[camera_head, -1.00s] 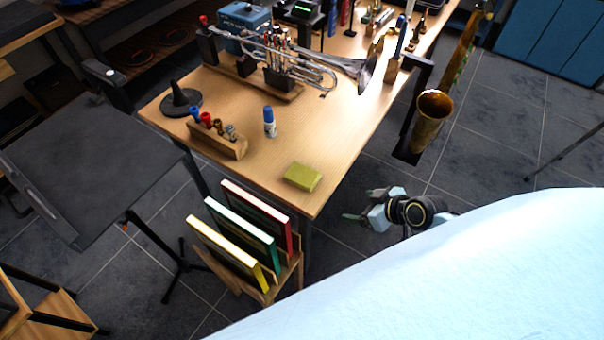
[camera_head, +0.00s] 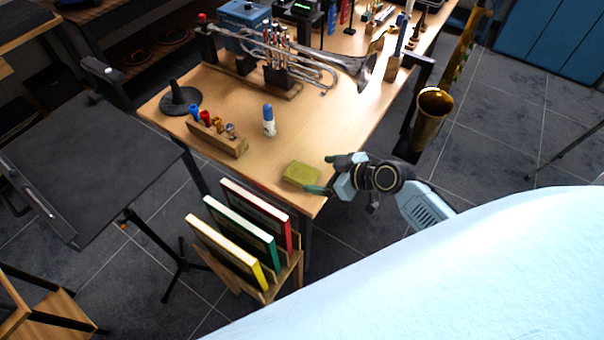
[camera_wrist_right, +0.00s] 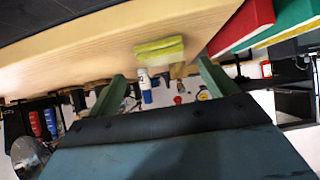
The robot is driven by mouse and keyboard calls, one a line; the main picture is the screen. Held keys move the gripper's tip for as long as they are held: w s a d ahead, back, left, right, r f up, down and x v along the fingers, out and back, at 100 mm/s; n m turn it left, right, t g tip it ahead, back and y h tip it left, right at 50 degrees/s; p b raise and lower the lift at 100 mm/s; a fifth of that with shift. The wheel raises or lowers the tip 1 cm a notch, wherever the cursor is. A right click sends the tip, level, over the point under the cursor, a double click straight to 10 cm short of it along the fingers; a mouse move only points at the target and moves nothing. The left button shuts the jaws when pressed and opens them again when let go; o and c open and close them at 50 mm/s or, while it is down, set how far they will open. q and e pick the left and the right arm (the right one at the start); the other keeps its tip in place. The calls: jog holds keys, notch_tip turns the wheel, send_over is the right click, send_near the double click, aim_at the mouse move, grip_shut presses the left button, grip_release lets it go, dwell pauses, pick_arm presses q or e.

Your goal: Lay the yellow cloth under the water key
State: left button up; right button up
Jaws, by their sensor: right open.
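The yellow cloth (camera_head: 300,174) lies folded in a small block on the near corner of the wooden table (camera_head: 334,120). It also shows in the right wrist view (camera_wrist_right: 160,48), ahead of the fingers. My right gripper (camera_head: 321,174) is open and empty at the table's near right edge, its green fingertips close to the cloth's right side. Whether they touch it I cannot tell. A silver trumpet (camera_head: 300,62) rests on a wooden stand at the back of the table. Its water key is too small to make out. My left gripper is not in view.
A white bottle with a blue cap (camera_head: 269,121), a wooden block of mouthpieces (camera_head: 217,137) and a black cone stand (camera_head: 180,98) stand left of the cloth. A book rack (camera_head: 240,245) is below the near edge. A brass saxophone (camera_head: 432,107) stands at right.

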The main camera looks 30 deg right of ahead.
aim_at(306, 174)
jog(key=x, duration=0.4)
jog(key=shift+w+a+f, duration=0.15)
jog(key=shift+a+f, duration=0.05)
jog(key=shift+a, duration=0.15)
jog(key=c, duration=1.1)
